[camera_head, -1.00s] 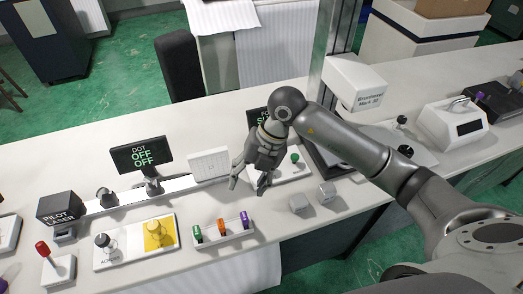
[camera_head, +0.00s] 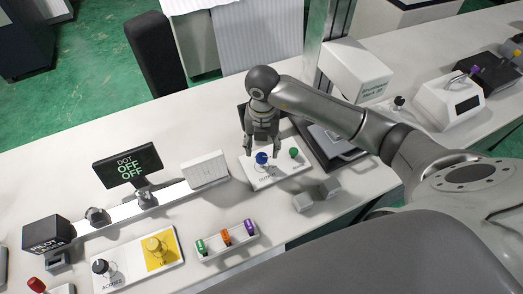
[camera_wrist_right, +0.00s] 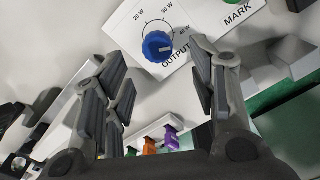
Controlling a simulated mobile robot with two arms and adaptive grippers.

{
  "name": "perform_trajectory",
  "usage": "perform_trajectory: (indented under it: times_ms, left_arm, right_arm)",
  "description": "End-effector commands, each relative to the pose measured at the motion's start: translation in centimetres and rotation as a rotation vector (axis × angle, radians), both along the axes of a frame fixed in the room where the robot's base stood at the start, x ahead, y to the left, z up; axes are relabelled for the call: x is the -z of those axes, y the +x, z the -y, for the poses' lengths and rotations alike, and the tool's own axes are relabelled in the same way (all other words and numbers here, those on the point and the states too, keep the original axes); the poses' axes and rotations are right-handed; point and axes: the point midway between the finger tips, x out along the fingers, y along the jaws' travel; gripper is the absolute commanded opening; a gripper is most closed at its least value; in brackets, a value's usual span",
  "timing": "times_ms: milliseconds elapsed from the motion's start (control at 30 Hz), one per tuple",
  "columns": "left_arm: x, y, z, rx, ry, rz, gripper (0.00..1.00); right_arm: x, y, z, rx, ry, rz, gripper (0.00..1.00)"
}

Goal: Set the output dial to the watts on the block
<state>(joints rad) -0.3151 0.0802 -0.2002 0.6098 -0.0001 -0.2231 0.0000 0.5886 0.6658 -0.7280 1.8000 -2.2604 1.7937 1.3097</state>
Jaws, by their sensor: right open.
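The blue output dial (camera_head: 262,158) sits on a white panel (camera_head: 258,178) with a green MARK knob (camera_head: 293,153). In the right wrist view the dial (camera_wrist_right: 157,45) has 20 W, 30 W and 40 W marks around it; I cannot tell its exact setting. My right gripper (camera_head: 262,140) is open, pointing down over the dial. In the wrist view its fingers (camera_wrist_right: 160,82) are spread with nothing between them. My left gripper is out of view.
A rack with green, orange and purple pieces (camera_head: 226,241) stands at the front. A white grid board (camera_head: 205,168) and a display reading DOT OFF OFF (camera_head: 128,165) stand behind it. The ACROSS dial panel (camera_head: 140,262) is at left. The white Mark III housing (camera_head: 355,70) stands behind right.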

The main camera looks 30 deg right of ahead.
Motion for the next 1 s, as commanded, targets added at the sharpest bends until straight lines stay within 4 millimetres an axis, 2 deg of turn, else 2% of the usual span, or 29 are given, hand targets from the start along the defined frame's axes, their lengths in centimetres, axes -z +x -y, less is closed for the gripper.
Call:
perform_trajectory:
  times_ms: [167,300,467,667,1000]
  left_arm:
    - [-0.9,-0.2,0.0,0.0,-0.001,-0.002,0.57]
    - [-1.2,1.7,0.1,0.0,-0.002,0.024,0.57]
    - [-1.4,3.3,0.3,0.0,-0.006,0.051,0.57]
    - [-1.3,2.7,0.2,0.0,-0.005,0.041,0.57]
    - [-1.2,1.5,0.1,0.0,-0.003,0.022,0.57]
  right_arm:
    - [2.9,-0.1,-0.1,0.0,0.001,-0.003,0.53]
    - [4.4,0.0,0.0,0.001,0.001,-0.002,0.53]
    - [5.0,0.1,0.0,-0.001,0.0,0.001,0.53]
    - [5.0,0.1,0.0,-0.001,0.001,0.002,0.53]
    - [5.0,0.0,0.0,0.0,0.001,0.001,0.1]
